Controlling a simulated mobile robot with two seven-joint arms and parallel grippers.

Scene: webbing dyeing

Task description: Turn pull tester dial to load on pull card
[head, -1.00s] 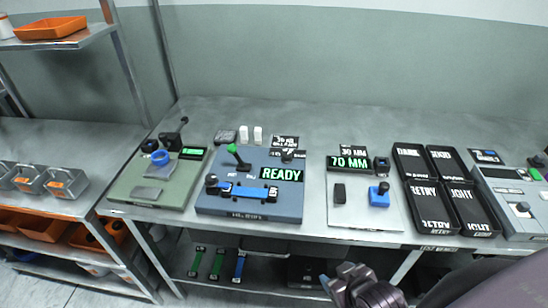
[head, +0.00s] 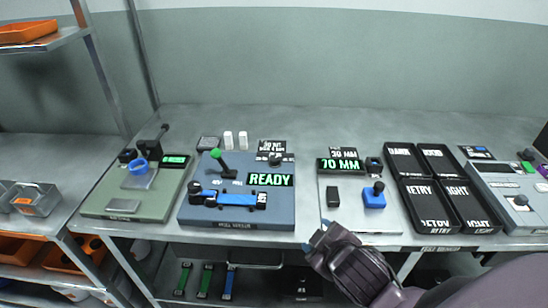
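The pull tester (head: 190,216) is a blue box on the bench, with a lit green READY display (head: 270,179). A small black dial (head: 275,159) sits at its back right; its setting is too small to read. A black pull card (head: 272,147) with white lettering stands just behind the dial, its text not clearly legible. A blue webbing strip (head: 236,199) lies across the tester between black clamps. A green-knobbed lever (head: 221,162) rises from its back left. My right gripper (head: 318,236) is at the bench's front edge, in front and right of the tester, apart from the dial; its fingers are unclear.
A white station with a 70 MM display (head: 342,165) and a blue-knobbed block (head: 374,195) stands right of the tester. Black labelled trays (head: 432,202) lie farther right. A green station (head: 100,203) stands left. Bare bench lies behind.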

